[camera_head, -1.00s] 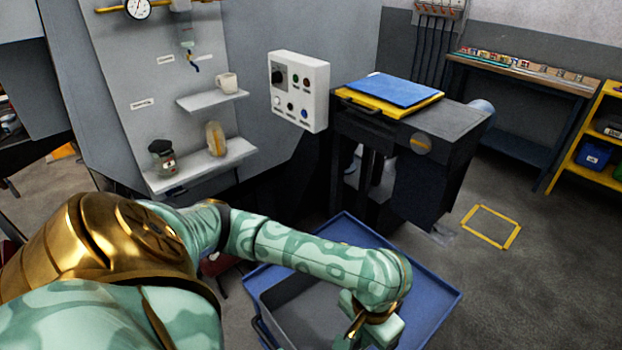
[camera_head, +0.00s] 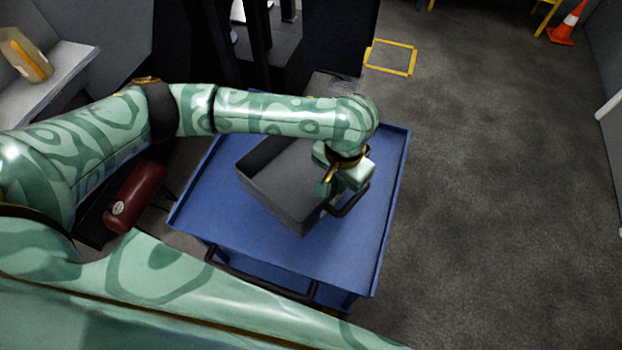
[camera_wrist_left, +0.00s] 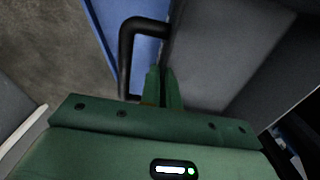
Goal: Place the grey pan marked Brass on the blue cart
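The grey pan (camera_head: 272,196) is an open rectangular box with a black handle (camera_head: 350,203) at its right end. It lies over the top of the blue cart (camera_head: 345,252), within its rim; I cannot tell whether it rests fully on it. No Brass marking is readable. My left gripper (camera_head: 327,180) is at the pan's right end, beside the handle. In the left wrist view, its fingers (camera_wrist_left: 163,78) are close together at the pan's wall (camera_wrist_left: 215,55) and look shut on it. The fingertips are partly hidden. My right gripper is not in view.
A red cylinder (camera_head: 135,196) lies left of the cart. A dark machine stands behind the cart. A yellow floor square (camera_head: 391,58) and an orange cone (camera_head: 567,24) are farther back. The floor right of the cart is clear.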

